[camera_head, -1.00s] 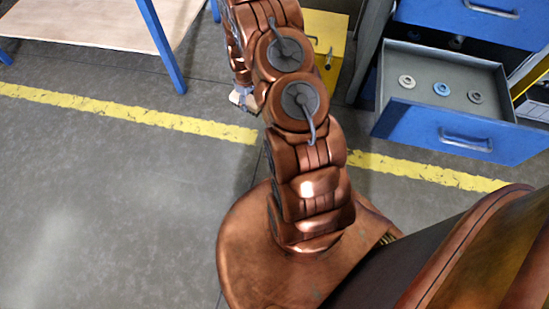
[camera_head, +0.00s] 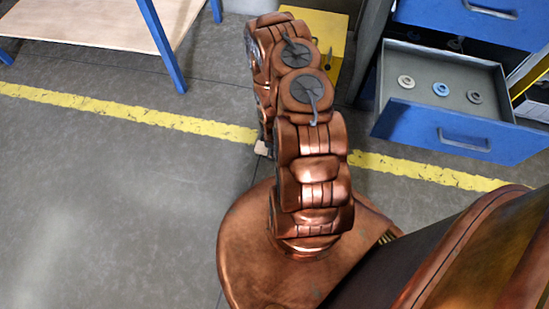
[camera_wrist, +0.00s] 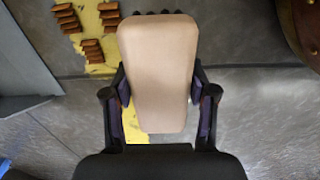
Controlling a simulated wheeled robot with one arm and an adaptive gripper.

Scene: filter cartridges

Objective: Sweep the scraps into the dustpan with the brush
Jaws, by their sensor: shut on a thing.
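My gripper (camera_wrist: 160,98) is shut on the brush (camera_wrist: 158,65), with one finger on each side of its tan, block-like body. Dark bristle tips show at its far end. In the head view, my arm hides most of the gripper, and only a small tan bit of the brush (camera_head: 262,148) shows. In the wrist view, several brown ribbed scraps (camera_wrist: 92,50) lie in small groups on and beside yellow floor paint, beyond the brush to the upper left. The brush appears apart from them. I cannot clearly identify the dustpan.
A grey slab-like thing (camera_wrist: 20,60) stands at the wrist view's left edge. An open blue drawer (camera_head: 450,135) holds several rings at right. A yellow surface (camera_head: 318,25) lies behind my arm. A blue-legged table (camera_head: 90,25) stands upper left. The left floor is clear.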

